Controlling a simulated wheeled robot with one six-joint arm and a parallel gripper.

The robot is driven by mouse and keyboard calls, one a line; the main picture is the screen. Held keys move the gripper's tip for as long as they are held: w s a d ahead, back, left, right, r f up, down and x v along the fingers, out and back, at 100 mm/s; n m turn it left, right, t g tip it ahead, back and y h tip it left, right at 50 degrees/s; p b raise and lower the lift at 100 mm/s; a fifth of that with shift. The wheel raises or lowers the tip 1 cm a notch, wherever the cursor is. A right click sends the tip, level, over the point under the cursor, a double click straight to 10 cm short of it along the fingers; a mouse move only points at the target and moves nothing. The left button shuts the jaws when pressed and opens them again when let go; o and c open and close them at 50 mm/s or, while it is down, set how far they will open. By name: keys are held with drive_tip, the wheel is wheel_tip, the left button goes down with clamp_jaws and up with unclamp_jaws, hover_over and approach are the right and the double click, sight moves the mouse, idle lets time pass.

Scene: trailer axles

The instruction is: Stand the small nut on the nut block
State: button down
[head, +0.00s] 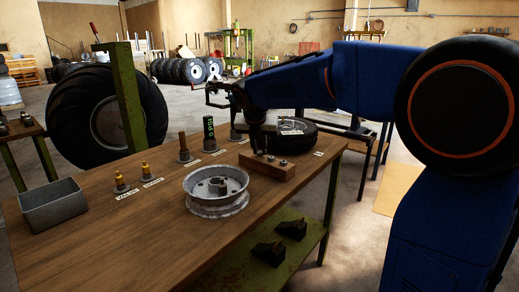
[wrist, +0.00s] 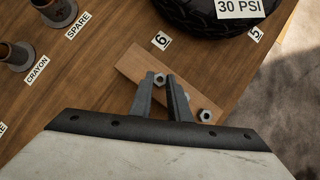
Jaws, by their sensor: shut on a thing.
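The wooden nut block (head: 281,173) lies on the workbench near its right edge; it also shows in the wrist view (wrist: 188,92). My gripper (wrist: 161,82) is over the middle of the block, fingers pointing at it. It is shut on a small nut (wrist: 160,78), which shows between the fingertips. I cannot tell whether this nut touches the block.
A tyre (head: 299,142) with a "30 PSI" label lies behind the block. A metal wheel rim (head: 216,190) stands to its left on the workbench (head: 150,235). Labelled posts (head: 209,135) stand further back, and a grey bin (head: 53,205) is at the left.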

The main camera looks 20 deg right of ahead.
drive_tip(key=shift+f, duration=0.2)
drive_tip(key=c, duration=1.7)
unclamp_jaws()
drive_tip(key=shift+o, duration=0.2)
drive_tip(key=v, duration=1.2)
drive_tip(key=s+d+f+m+y, duration=0.1)
drive_tip(key=s+d+f+m, duration=0.35)
drive_tip(key=s+m, duration=0.45)
drive_tip(key=s+d+f+m, duration=0.3)
drive_tip(key=s+f+m, duration=0.3)
drive_tip(key=s, duration=0.5)
drive_tip(key=s+d+f+m+y, duration=0.1)
drive_tip(key=s+f+m, duration=1.1)
drive_tip(key=s+m, duration=0.3)
drive_tip(key=shift+s+d+m+g, duration=0.3)
drive_tip(key=shift+m, duration=0.3)
